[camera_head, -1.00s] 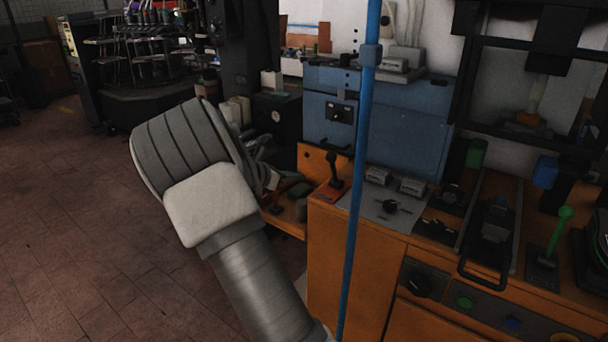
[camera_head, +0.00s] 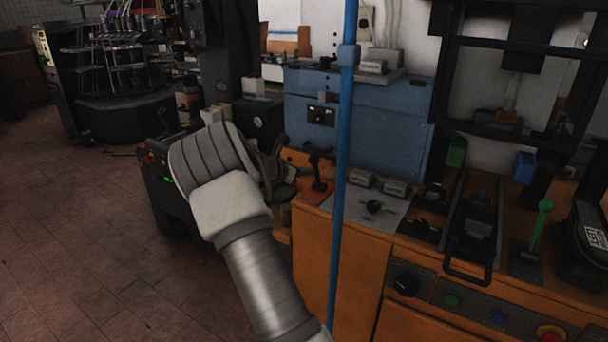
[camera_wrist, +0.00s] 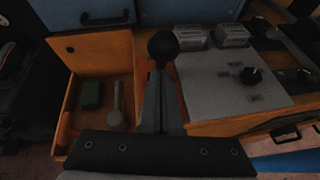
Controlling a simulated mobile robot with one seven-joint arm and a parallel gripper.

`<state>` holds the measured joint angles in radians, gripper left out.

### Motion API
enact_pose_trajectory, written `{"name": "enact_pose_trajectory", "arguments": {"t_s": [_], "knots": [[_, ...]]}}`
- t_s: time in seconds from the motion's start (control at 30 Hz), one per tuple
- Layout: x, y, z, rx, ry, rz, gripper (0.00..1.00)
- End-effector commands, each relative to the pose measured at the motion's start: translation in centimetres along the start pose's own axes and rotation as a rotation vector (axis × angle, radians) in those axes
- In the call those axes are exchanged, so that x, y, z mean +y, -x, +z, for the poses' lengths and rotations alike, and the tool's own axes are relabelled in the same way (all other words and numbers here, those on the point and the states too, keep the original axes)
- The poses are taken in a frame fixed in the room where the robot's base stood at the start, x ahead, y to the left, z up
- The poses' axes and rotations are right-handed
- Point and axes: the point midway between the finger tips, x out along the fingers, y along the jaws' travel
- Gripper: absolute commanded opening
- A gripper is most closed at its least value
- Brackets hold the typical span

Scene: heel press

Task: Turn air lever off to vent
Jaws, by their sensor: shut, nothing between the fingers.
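A lever with a black knob (camera_head: 315,160) stands upright on a red-orange base at the left end of the orange bench; I take it for the air lever. In the wrist view its round black knob (camera_wrist: 163,46) shows straight beyond my fingertips; the knob's lower side and its stem are hidden behind them. My gripper (camera_head: 282,150) is just left of the lever in the head view, partly hidden by my wrist. In the wrist view my gripper (camera_wrist: 160,72) has its fingers together and empty. Whether the fingertips touch the knob cannot be told.
A grey panel (camera_wrist: 225,90) with a black rotary knob (camera_head: 374,207) lies right of the lever. A blue cabinet (camera_head: 385,120) stands behind. An open tray (camera_wrist: 98,75) with a green block is at left. A blue vertical pole (camera_head: 340,190) crosses the head view. A green lever (camera_head: 540,225) is far right.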

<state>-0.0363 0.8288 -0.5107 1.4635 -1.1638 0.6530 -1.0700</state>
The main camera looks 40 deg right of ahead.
Motion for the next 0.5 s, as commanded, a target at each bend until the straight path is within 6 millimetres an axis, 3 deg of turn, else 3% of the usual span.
{"name": "enact_pose_trajectory", "arguments": {"t_s": [0.5], "knots": [[0.07, -0.03, 0.73, 0.037, 0.005, -0.007, 0.0]]}}
